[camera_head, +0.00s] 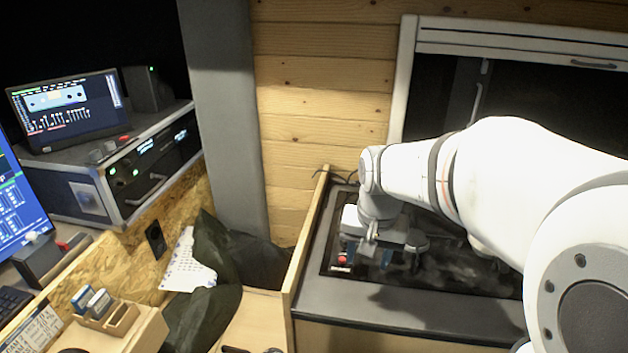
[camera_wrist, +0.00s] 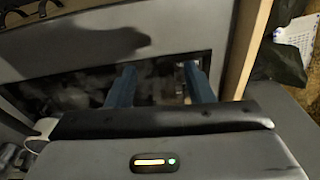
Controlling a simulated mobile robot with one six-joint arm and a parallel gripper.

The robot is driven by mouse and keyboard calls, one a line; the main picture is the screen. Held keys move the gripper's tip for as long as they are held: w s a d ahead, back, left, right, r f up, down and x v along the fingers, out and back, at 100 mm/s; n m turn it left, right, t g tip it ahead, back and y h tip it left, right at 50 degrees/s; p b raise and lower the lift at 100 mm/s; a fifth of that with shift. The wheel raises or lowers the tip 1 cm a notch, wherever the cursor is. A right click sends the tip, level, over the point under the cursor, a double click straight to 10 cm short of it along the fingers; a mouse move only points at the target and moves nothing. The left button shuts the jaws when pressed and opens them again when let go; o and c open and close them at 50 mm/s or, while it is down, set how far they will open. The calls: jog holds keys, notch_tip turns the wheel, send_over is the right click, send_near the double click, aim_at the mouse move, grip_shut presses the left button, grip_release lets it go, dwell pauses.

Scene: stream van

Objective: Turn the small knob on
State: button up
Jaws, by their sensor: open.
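My gripper (camera_head: 374,254) hangs over the dark recessed panel (camera_head: 450,280) in the grey counter at right. Its two blue fingers are apart with nothing held between them; they also show in the wrist view (camera_wrist: 158,82). A small red part (camera_head: 342,259) shows just left of the fingers, at the panel's left end; I cannot tell whether it is the knob. Small round knobs (camera_head: 112,170) also show on the rack unit at left, far from my gripper. My arm and gripper hide part of the panel.
A wooden board (camera_head: 306,240) stands along the counter's left edge. A grey post (camera_head: 220,110) and a dark cloth (camera_head: 215,300) are left of it. A wooden holder (camera_head: 108,318) stands on the desk. Free counter (camera_head: 400,320) lies in front of the panel.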

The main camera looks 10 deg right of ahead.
jog(key=w+m+p, duration=0.1)
jog(key=w+m, duration=0.1)
jog(key=w, duration=0.3)
jog(key=w+f+m+g+p, duration=0.1)
jog(key=w+m+p, duration=0.1)
jog(key=w, duration=0.4)
jog(key=w+f+m+p, duration=0.1)
jog(key=w+m+p, duration=0.1)
jog(key=w, duration=0.4)
jog(key=shift+w+a+m+g, duration=0.15)
jog(key=shift+m+g, duration=0.15)
jog(key=shift+m, duration=0.2)
jog(key=shift+w+f, duration=0.1)
jog(key=shift+f, duration=0.25)
notch_tip(320, 180, down, 8)
jog(key=shift+r+p, duration=0.25)
jog(key=shift+p, duration=0.6)
jog(key=shift+c, duration=0.5)
jog(key=c, duration=0.9)
jog(key=shift+r, duration=0.1)
